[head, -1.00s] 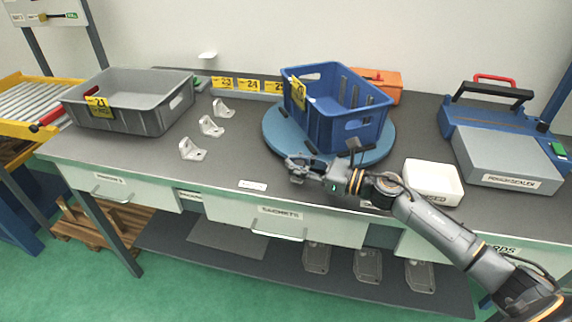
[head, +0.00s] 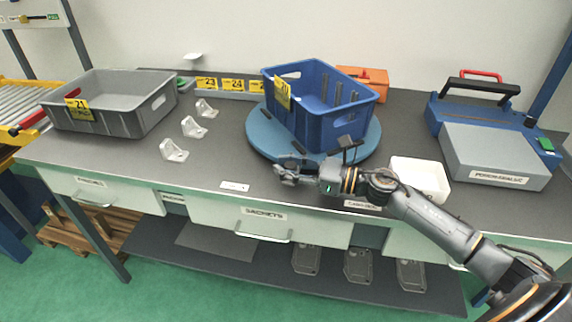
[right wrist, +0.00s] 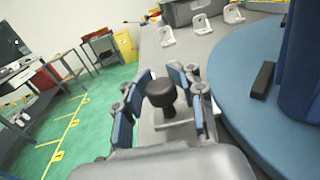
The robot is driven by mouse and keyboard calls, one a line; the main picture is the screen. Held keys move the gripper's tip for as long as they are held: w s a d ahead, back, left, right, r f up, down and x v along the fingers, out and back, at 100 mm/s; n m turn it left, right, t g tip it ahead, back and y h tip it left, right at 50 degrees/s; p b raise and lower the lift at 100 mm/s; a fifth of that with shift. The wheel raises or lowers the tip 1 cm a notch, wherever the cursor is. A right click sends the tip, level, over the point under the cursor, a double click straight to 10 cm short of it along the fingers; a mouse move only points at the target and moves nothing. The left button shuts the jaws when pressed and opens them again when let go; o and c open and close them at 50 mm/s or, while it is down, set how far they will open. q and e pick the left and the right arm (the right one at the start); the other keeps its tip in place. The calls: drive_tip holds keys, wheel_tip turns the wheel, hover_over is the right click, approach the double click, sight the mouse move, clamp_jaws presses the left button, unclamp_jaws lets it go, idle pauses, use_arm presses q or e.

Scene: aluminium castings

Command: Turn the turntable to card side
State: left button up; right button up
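The turntable (head: 372,140) is a round blue disc on the grey bench, and it also shows at the right of the right wrist view (right wrist: 240,62). A blue slotted crate (head: 345,124) with a yellow tag (head: 282,93) at its left corner stands on it. My right gripper (head: 282,172) is at the disc's front-left edge. In the right wrist view its blue-padded fingers (right wrist: 160,100) are apart, on either side of a black knob (right wrist: 161,92), with visible gaps. My left gripper is not in view.
A grey crate (head: 120,115) and several metal brackets (head: 174,150) are at left. Labelled drawers (head: 265,217) run below the bench's front edge.

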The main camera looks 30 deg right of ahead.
drive_tip(key=shift+o, duration=0.6)
drive_tip(key=v, duration=1.2)
drive_tip(key=shift+r, duration=0.1)
